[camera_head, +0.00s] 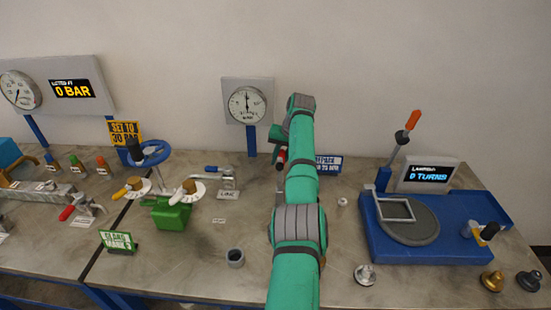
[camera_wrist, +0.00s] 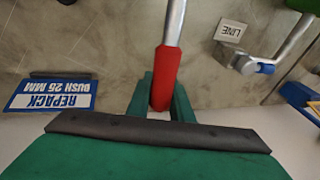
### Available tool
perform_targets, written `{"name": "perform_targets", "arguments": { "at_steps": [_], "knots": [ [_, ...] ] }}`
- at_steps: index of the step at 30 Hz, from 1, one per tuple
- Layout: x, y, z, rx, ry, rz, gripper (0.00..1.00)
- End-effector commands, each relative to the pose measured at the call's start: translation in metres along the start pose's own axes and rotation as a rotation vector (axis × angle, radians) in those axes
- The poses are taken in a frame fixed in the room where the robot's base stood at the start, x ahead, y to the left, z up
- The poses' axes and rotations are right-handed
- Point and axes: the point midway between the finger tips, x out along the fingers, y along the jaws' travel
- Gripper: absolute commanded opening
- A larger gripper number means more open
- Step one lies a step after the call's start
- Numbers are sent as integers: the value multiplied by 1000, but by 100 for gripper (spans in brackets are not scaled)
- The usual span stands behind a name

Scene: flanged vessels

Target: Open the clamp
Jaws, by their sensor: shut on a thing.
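A red grip (camera_wrist: 166,66) on a grey metal lever (camera_wrist: 174,18) stands between the green fingers of my gripper (camera_wrist: 162,95) in the wrist view. My gripper is shut on this red handle. In the head view a small part of the red handle (camera_head: 281,157) shows left of my arm. My arm hides my fingers and most of what the lever belongs to there, so I cannot tell how far the clamp stands open. Another lever with a red grip (camera_head: 67,213) lies at the far left, apart from my gripper.
A blue-tipped lever (camera_wrist: 265,68) and a LINE plate (camera_wrist: 231,31) are close by. A REPACK sign (camera_head: 328,164) stands right of my arm. A gauge (camera_head: 247,104) rises behind. A green valve (camera_head: 172,214) is left; a blue station (camera_head: 440,248) is right.

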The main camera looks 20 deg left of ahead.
Motion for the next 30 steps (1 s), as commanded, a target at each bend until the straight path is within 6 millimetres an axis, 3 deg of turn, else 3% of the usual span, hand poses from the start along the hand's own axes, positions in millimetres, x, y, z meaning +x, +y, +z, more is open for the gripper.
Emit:
{"name": "perform_targets", "arguments": {
  "at_steps": [21, 22, 24, 30],
  "knots": [
    [8, 5, 7, 14, -41, -1, 0],
    [8, 5, 7, 14, -42, -1, 27],
    [8, 5, 6, 14, -41, 0, 38],
    [5, 6, 4, 13, -33, 0, 38]
  ]
}}
